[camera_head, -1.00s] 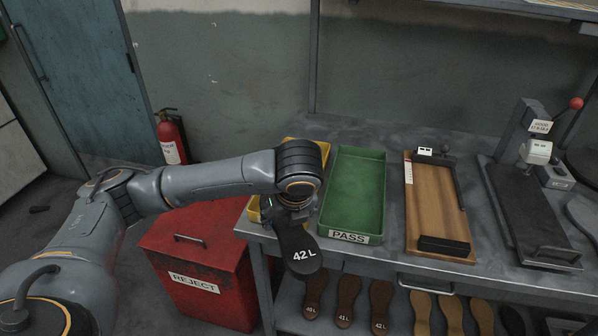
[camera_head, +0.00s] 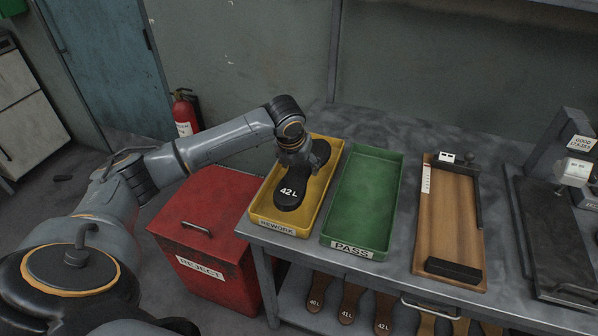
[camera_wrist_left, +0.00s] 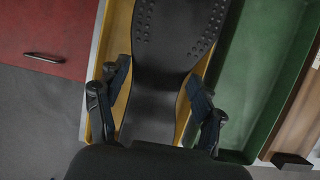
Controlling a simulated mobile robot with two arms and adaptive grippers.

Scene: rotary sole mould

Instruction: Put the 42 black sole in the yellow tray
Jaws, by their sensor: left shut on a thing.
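The black sole (camera_head: 290,194) is marked "42 L" in white. My left gripper (camera_head: 297,158) is shut on its narrow middle, and the sole is over the yellow tray (camera_head: 264,226) labelled "REWORK". The head view does not show clearly whether the sole touches the tray floor. My right gripper is not in view.
The green "PASS" tray (camera_head: 385,170) stands empty just right of the yellow one. A red "REJECT" bin (camera_head: 205,235) stands left of the bench. A wooden measuring board (camera_head: 446,225) and a press-like tool (camera_head: 570,200) are further right. Brown soles (camera_head: 350,298) lie on the lower shelf.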

